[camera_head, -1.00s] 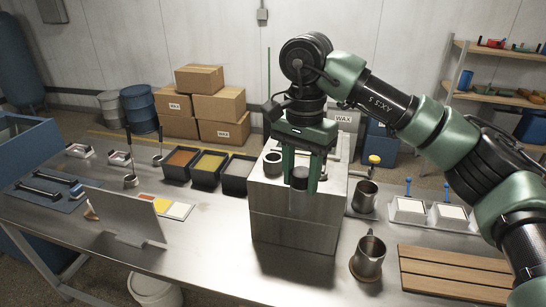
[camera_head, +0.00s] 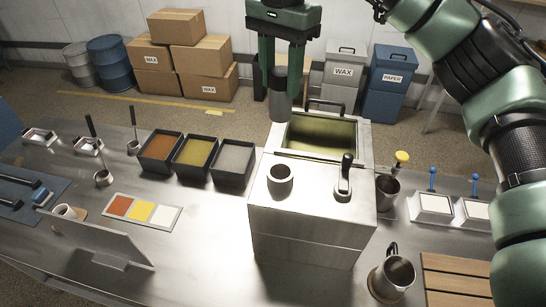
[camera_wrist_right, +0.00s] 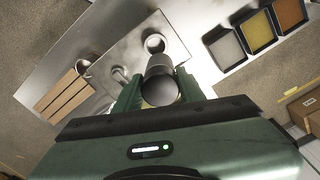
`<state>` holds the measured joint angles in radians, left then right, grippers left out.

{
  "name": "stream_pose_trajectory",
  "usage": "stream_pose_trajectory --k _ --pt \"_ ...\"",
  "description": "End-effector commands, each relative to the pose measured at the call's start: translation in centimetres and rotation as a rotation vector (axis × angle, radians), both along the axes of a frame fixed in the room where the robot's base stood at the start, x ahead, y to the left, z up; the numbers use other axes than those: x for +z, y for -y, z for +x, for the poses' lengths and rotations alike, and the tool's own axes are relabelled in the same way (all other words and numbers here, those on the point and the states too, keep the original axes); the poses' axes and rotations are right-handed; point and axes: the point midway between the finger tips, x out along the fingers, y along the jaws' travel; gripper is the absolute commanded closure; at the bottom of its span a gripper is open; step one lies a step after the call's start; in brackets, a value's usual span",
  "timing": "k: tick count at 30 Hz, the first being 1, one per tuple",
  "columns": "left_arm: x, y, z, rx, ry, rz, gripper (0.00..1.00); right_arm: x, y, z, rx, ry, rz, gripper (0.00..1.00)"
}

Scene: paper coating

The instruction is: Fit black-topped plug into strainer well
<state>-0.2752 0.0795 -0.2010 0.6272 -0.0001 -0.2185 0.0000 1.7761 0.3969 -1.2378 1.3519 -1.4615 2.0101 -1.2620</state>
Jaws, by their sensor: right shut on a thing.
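The black-topped plug (camera_head: 279,104), with a grey cylindrical body, hangs roughly upright in my right gripper (camera_head: 281,88). The gripper's two green fingers are shut on its dark upper part. In the right wrist view the plug (camera_wrist_right: 159,66) sits between the fingers (camera_wrist_right: 160,88). The strainer well (camera_head: 280,180) appears as a round grey collar with a dark opening on top of the steel box (camera_head: 306,228). The plug is apart from the collar, raised above the box's back part in the head view. The collar (camera_wrist_right: 155,43) shows beyond the plug in the wrist view. My left gripper is out of view.
An open tank (camera_head: 320,135) with yellowish contents lies behind the collar. A black-handled lever (camera_head: 344,178) stands right of it. A grey panel (camera_head: 112,245) stands at front left.

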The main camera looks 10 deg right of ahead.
Motion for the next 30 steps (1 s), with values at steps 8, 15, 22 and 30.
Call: stream_pose_trajectory --k 8,15,22,30 --pt "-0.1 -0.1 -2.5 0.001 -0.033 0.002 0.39 -5.1 0.1 -0.2 0.003 -0.007 -0.002 1.00" --pt "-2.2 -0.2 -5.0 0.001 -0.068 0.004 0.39 -11.8 0.1 -0.2 0.000 -0.002 -0.001 1.00" --pt "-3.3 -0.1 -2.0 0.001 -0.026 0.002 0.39 -14.3 0.0 -0.2 0.001 0.001 0.000 1.00" --pt "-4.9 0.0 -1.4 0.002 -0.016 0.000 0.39 -17.5 0.1 -0.3 0.001 -0.002 -0.002 1.00"
